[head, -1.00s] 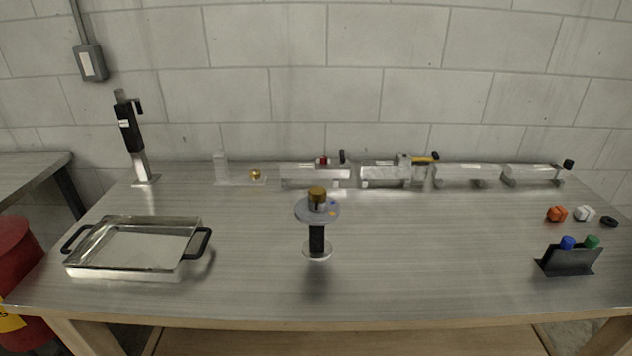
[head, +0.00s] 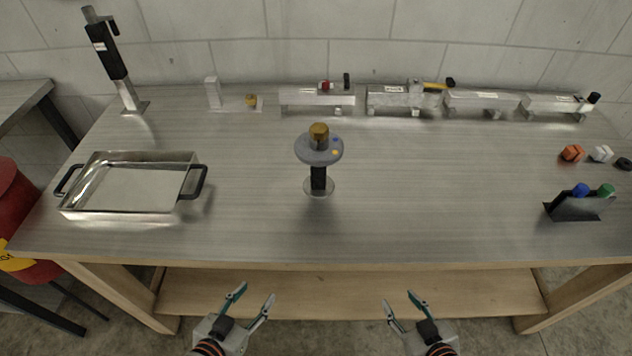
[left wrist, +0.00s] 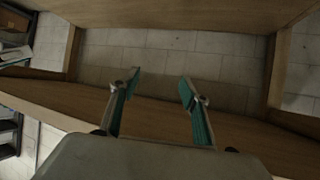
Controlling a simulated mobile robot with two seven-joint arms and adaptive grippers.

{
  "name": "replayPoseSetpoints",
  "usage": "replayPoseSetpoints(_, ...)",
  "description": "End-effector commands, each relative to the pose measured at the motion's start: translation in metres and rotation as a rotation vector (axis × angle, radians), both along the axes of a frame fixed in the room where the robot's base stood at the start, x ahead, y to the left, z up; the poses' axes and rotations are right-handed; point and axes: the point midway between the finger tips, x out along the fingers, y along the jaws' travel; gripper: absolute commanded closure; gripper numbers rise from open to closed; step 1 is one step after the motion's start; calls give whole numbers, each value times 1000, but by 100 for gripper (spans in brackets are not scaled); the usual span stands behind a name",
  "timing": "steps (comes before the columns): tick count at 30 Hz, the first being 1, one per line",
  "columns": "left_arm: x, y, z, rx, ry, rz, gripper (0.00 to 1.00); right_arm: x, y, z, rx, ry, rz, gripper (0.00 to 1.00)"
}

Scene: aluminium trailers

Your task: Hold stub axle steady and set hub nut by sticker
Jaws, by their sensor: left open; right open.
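The stub axle (head: 319,178) stands upright near the middle of the bench, with a dark post on a round base and a grey disc (head: 309,152) on top. A brass-coloured hub nut (head: 319,131) sits at the top centre of the disc. A small orange sticker (head: 335,152) and a blue one show on the disc's right side. My left gripper (head: 254,296) is open and empty in front of the bench, below its top; its fingers also show in the left wrist view (left wrist: 160,88). My right gripper (head: 400,302) is open and empty there too, further right.
A metal tray (head: 130,213) with black handles lies at left, below a black upright tool (head: 108,55). Several aluminium trailer parts (head: 400,98) line the back. A black holder (head: 578,208) with blue and green caps stands at right. The bench top (head: 420,190) around the axle is clear.

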Motion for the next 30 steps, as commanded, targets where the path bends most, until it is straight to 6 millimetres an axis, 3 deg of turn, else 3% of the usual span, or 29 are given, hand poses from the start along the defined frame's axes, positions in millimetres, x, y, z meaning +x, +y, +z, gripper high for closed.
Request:
replayPoseSetpoints(3, 9, -42, 18, -119, -65, -32, 54, 1, 0, 0, 0, -1, 0, 58)
replayPoseSetpoints(6, 16, -68, 33, -209, -115, -34, 54, 1, 0, 1, 1, -2, 0, 58)
replayPoseSetpoints(13, 25, -100, 52, -335, -186, 27, 54, 1, 0, 1, 0, -3, 1, 58)
replayPoseSetpoints(17, 23, -97, 51, -310, -234, 80, 54, 1, 0, 1, 0, -3, 1, 58)
replayPoseSetpoints(22, 9, -76, 54, -186, -347, 124, 54, 1, 0, 1, 0, -3, 1, 58)
replayPoseSetpoints(30, -29, -39, 82, 22, -596, 166, 54, 1, 0, 1, 0, -3, 1, 58)
